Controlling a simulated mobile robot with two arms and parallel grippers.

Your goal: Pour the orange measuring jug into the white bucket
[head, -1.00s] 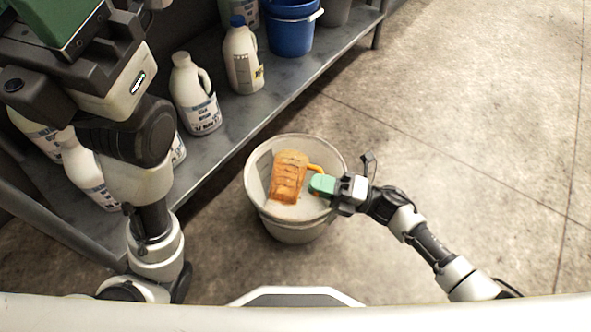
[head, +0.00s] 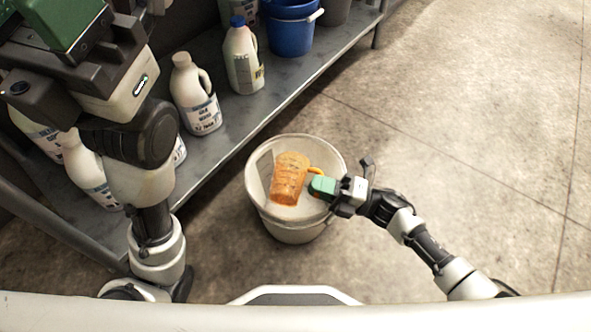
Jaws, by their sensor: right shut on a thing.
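The orange measuring jug (head: 289,180) is in the head view, tilted over the opening of the white bucket (head: 295,232). The bucket stands upright on the floor. My right gripper (head: 321,186) is shut on the jug's handle at the bucket's right rim. Whether liquid is leaving the jug cannot be told. My left arm fills the upper left; the green part of its gripper (head: 48,22) shows at the top corner, and its fingertips are out of view.
A grey metal shelf (head: 215,160) runs along the left with white bottles (head: 196,95) and a blue bucket (head: 291,35) on it. The concrete floor (head: 450,130) on the right is clear.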

